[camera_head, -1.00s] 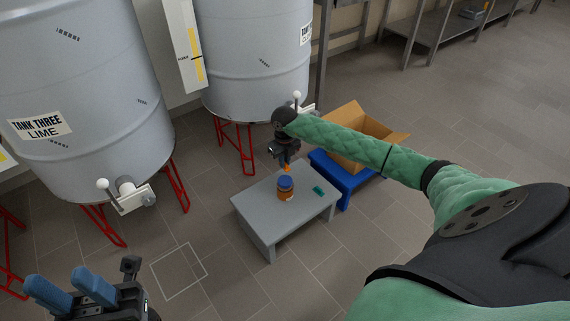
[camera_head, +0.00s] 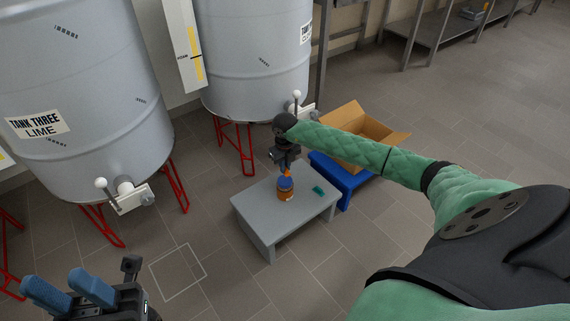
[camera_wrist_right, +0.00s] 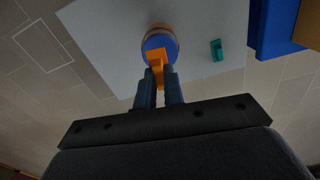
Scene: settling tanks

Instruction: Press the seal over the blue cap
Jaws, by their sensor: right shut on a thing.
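A jar with an amber body (camera_head: 287,195) and a blue cap (camera_head: 285,183) stands upright on a low grey table (camera_head: 257,215). The cap also shows in the right wrist view (camera_wrist_right: 154,42). My right gripper (camera_head: 287,170) is just above the jar, pointing down, shut on an orange seal (camera_wrist_right: 157,57). The seal overlaps the near part of the cap in the right wrist view; I cannot tell whether they touch. My left gripper (camera_head: 54,282) is open and empty at the bottom left, away from the table.
A small teal object (camera_head: 319,190) lies on the table to the right of the jar. Large grey tanks (camera_head: 75,90) on red legs stand at the left and back. The floor in front is clear.

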